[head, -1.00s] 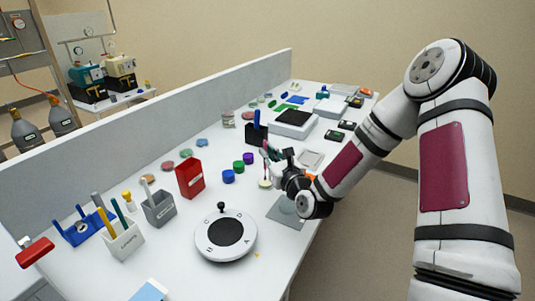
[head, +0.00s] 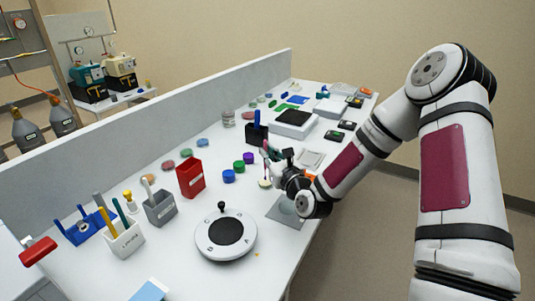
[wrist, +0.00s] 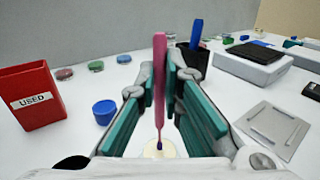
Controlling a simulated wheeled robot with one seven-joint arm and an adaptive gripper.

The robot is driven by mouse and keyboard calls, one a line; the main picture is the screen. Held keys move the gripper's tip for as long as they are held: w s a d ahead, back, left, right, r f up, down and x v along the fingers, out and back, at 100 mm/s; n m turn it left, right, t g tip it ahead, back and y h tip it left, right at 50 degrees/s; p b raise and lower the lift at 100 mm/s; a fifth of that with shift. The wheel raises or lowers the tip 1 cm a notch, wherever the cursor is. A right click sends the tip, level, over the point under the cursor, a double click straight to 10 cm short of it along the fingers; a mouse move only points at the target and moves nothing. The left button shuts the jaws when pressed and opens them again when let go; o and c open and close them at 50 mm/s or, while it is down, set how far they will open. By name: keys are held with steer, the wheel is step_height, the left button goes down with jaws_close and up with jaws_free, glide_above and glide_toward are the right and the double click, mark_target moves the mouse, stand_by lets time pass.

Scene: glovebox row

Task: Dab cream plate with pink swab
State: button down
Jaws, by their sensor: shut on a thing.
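My gripper (head: 271,156) is shut on the pink swab (wrist: 160,75), which stands upright between the green finger pads in the wrist view. The swab's thin shaft points down and ends in a small dark tip. The tip appears over or on the cream plate (wrist: 172,150), a small pale disc below the fingers; I cannot tell whether it touches. In the head view the cream plate (head: 265,184) lies on the bench just below my gripper. The wrist view shows the plate partly hidden by the fingers.
A red cup marked USED (wrist: 35,97) and a blue round pot (wrist: 104,112) stand to the left. A black holder with a blue item (head: 257,134) stands behind. A grey square plate (wrist: 272,130) lies right. A round white device (head: 226,236) is nearer.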

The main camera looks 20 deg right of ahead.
steer(key=shift+f, duration=0.3)
stand_by(1.7)
steer(key=shift+r+p, duration=1.6)
steer(key=shift+r, duration=0.95)
